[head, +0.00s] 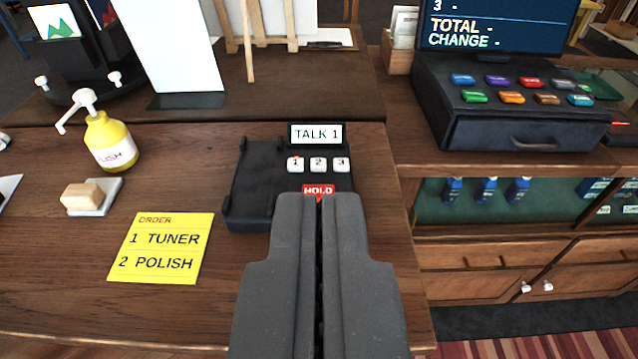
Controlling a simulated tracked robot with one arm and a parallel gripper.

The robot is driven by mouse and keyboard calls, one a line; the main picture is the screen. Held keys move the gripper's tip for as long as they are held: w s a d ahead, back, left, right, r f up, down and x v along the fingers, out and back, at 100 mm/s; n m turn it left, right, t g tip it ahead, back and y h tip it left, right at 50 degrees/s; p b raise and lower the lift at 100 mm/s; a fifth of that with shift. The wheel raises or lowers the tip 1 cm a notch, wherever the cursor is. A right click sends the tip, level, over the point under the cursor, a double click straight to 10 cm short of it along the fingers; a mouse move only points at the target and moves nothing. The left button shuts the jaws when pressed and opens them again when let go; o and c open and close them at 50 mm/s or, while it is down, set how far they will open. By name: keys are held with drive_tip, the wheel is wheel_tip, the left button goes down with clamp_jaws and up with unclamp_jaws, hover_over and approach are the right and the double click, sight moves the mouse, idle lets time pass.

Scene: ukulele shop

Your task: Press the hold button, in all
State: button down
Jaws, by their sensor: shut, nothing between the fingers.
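A dark desk phone (257,180) sits on the wooden counter in the middle of the head view. Its small screen (317,134) reads "TALK 1". Below the screen are three white keys (318,164) marked 1, 2 and 3. The red hold button (319,189), labelled "HOLD", lies under the keys, and its lower part is hidden behind my gripper. My gripper (319,197) is shut and empty, with its tips over the lower edge of the red button in the picture. I cannot tell whether the tips touch it.
A yellow order note (160,248) reading "1 TUNER, 2 POLISH" lies left of the phone. A yellow pump bottle (111,142) and a small block (82,197) stand farther left. A cash register (500,100) with coloured keys stands to the right. Bare counter surrounds the note.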

drive_tip(key=w+d+n+g+p, duration=0.2)
drive_tip(key=w+n+g+p, duration=0.15)
drive_tip(key=w+p, duration=1.15)
drive_tip(key=w+a+f+n+g+y+p, duration=0.1)
drive_tip(key=w+f+n+p, duration=0.7)
drive_tip(key=p, duration=1.1)
wheel_tip(320, 180, down, 3)
drive_tip(key=shift+w+a+f+g+y, duration=0.15)
drive_tip(key=shift+w+a+g+y, duration=0.3)
drive_tip(key=shift+g, duration=0.5)
drive_tip(key=shift+s+d, duration=0.1)
drive_tip(key=shift+s, duration=0.05)
wheel_tip(320, 180, down, 8)
drive_tip(key=b, duration=0.5)
drive_tip(key=shift+r+b, duration=0.25)
drive_tip(key=shift+b, duration=0.15)
drive_tip(key=shift+f+b, duration=0.4)
drive_tip(key=shift+f, duration=0.25)
